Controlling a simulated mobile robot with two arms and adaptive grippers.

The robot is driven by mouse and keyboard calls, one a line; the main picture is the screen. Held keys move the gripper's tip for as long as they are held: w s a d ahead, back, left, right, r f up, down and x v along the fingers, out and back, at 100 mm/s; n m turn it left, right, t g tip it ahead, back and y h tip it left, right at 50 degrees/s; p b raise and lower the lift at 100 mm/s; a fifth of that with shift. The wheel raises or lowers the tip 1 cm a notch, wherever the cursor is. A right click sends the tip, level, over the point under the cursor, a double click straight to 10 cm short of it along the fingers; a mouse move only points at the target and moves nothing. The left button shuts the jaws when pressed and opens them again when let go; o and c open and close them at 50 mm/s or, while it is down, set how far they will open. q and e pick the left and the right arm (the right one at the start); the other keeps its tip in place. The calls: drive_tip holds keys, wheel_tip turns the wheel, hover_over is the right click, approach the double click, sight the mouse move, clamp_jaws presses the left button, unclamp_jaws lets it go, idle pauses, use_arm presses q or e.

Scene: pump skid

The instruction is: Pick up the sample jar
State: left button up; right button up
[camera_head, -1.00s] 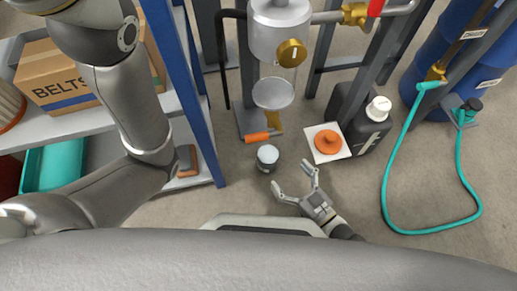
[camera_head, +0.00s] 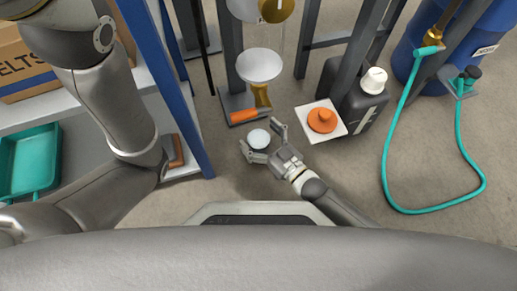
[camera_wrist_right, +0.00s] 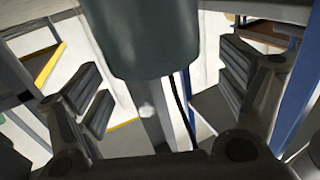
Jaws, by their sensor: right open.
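In the right wrist view the jar is a dark grey-green cylinder (camera_wrist_right: 155,40) between the two ridged finger pads (camera_wrist_right: 163,88), with gaps visible on both sides. The jar's lower body is hidden in the head view. My left arm is on the left; its gripper is not in view.
A white pad with an orange knob (camera_head: 322,121) and a black jug (camera_head: 362,103) are to the right. A blue shelf post (camera_head: 170,85) stands left. A teal hose (camera_head: 398,150) loops at far right.

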drive_tip(key=shift+w+a, duration=0.15)
drive_tip(key=shift+w, duration=0.05)
drive_tip(key=shift+c, duration=0.2)
drive_tip(key=c, duration=1.7)
drive_tip(key=shift+r, duration=0.1)
clamp_jaws()
